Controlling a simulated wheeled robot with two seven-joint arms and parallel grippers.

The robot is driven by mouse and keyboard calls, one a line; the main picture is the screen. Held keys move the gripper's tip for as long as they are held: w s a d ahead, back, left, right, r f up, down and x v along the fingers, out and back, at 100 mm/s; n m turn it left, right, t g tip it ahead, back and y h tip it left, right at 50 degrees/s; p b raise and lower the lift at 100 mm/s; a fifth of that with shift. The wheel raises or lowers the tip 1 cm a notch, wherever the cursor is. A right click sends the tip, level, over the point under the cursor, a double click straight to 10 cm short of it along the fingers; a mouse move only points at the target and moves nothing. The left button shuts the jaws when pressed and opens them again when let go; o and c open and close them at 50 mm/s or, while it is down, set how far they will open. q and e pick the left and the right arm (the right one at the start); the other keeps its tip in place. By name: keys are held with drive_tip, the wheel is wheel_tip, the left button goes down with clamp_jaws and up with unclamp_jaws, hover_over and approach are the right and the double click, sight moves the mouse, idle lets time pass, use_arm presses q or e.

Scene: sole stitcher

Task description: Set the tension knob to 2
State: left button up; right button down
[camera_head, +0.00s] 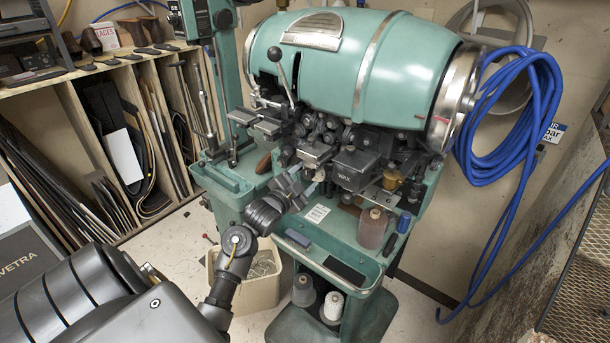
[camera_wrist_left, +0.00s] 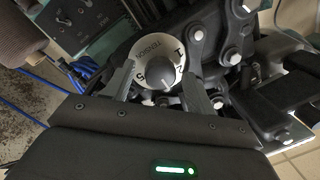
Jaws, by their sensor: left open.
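The tension knob (camera_wrist_left: 164,73) shows in the left wrist view as a dark knob in front of a pale round dial (camera_wrist_left: 148,56). The dial carries the word TENSION and printed numerals, with 1 and 2 on its right side. I cannot tell surely which numeral the knob points at. My left gripper (camera_wrist_left: 158,92) is open, with one finger on each side of the knob; contact is unclear. In the head view, my left gripper (camera_head: 294,186) is at the front of the teal sole stitcher (camera_head: 385,65), left of the WAX box, and the knob is hidden. My right gripper is out of view.
The WAX box (camera_head: 357,168) and metal linkages crowd the machine's front. A brown spool (camera_head: 372,230) stands on the machine's tray (camera_head: 318,255). A pale bin (camera_head: 258,285) is on the floor below. Blue hose (camera_head: 500,120) hangs at right; shelves (camera_head: 60,75) stand left.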

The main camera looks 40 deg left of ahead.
use_arm(q)
drive_tip(key=shift+w, duration=0.3)
drive_tip(key=c, duration=1)
